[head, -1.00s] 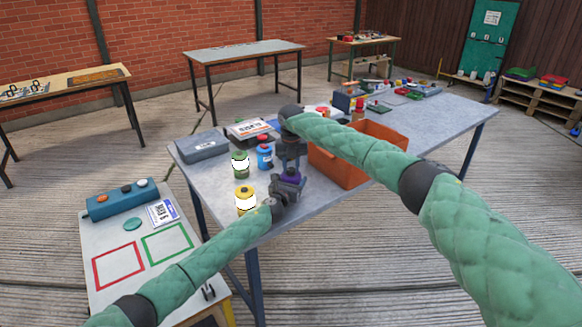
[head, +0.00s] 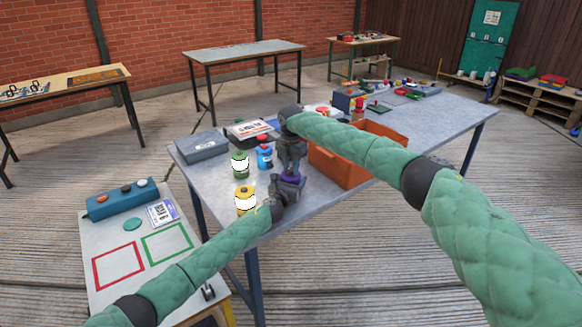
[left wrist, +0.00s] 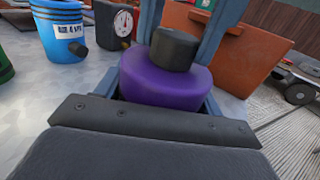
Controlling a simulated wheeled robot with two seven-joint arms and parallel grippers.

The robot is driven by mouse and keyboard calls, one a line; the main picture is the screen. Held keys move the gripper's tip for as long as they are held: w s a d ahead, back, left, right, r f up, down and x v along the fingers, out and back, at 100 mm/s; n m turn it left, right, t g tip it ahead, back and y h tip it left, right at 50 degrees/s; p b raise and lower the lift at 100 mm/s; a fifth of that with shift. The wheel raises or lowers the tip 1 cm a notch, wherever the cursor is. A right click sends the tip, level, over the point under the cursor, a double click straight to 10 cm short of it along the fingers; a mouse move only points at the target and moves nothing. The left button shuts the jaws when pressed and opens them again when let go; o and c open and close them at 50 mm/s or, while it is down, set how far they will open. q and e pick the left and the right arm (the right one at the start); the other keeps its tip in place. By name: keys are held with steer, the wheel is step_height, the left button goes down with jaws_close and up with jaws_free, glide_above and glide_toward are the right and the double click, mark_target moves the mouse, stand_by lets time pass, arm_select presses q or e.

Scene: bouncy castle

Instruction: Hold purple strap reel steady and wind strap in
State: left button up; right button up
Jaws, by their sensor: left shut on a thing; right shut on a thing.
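The purple strap reel (head: 291,177) stands on the grey table, mostly hidden by my grippers in the head view. In the left wrist view the purple reel (left wrist: 165,82) sits between the jaws of my left gripper (left wrist: 165,105), with a dark round knob (left wrist: 174,48) on top. My left gripper (head: 290,187) comes in low from the front left and is shut on the reel. My right gripper (head: 291,160) comes down from above and is shut on the knob; its fingers show on both sides of the knob in the left wrist view. No loose strap can be made out.
An orange bin (head: 335,168) stands close right of the reel. A yellow canister (head: 245,193), green canister (head: 240,170) and blue canister (head: 264,161) stand to the left. A grey case (head: 203,146) lies behind them. A side table (head: 120,291) with red and green squares is at lower left.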

mark_target(291, 169)
steer(key=shift+d, duration=0.1)
stand_by(0.3)
steer(key=o, duration=1)
step_height(291, 169, up, 12)
stand_by(0.3)
arm_select(q)
steer(key=o, duration=1.4)
steer(key=shift+c, duration=0.2)
arm_select(e)
steer(key=shift+w, duration=0.1)
